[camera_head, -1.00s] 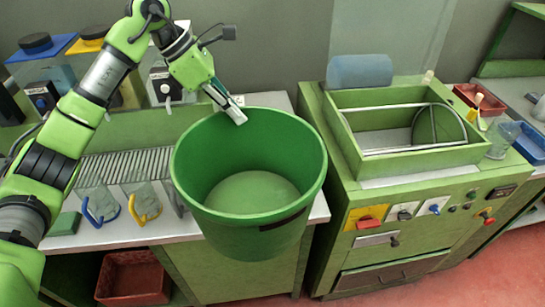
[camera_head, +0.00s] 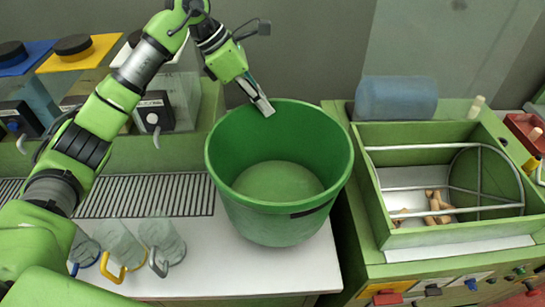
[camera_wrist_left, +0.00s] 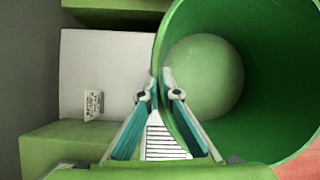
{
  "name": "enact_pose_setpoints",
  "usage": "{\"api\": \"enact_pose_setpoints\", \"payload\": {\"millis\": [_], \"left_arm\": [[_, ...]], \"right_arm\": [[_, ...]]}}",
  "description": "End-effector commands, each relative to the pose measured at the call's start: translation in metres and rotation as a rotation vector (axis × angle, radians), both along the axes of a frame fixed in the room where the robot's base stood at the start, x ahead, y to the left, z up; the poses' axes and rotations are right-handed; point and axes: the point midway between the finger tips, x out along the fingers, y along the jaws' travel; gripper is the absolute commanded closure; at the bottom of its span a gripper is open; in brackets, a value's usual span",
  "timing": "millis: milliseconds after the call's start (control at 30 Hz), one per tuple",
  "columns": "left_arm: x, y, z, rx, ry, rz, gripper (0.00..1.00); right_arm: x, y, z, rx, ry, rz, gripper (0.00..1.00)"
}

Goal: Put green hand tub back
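The large green tub (camera_head: 235,180) is upright and empty over the white counter in the head view. Whether its base touches the counter I cannot tell. My left gripper (camera_head: 264,106) is at the tub's far rim, shut on its wall. In the left wrist view the tub (camera_wrist_left: 270,60) fills the right side, and the rim runs between the two fingers (camera_wrist_left: 162,85), one outside and one inside the wall. My right gripper is not in view.
The counter (camera_head: 200,270) has a metal grate (camera_head: 150,195) and glass jugs (camera_head: 160,240) left of the tub. At right is a green machine with an open box (camera_head: 465,235) holding corks, and a blue cylinder (camera_head: 397,98).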

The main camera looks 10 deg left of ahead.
Motion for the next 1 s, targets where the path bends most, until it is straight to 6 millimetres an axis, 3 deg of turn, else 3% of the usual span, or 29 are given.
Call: {"api": "enact_pose_setpoints", "payload": {"millis": [167, 500, 900, 1000], "left_arm": [[0.0, 0.0, -0.023, -0.003, 0.0, 0.001, 1.0], [0.0, -0.001, -0.065, -0.003, 0.0, 0.001, 1.0], [0.0, 0.0, -0.074, -0.003, -0.003, 0.0, 1.0], [0.0, 0.0, -0.073, 0.0, -0.002, 0.0, 0.79]], "right_arm": [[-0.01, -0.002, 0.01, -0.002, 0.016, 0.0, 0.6], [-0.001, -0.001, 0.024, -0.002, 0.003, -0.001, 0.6], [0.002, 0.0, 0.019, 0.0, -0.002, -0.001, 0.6], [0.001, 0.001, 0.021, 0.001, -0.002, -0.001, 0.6]]}}
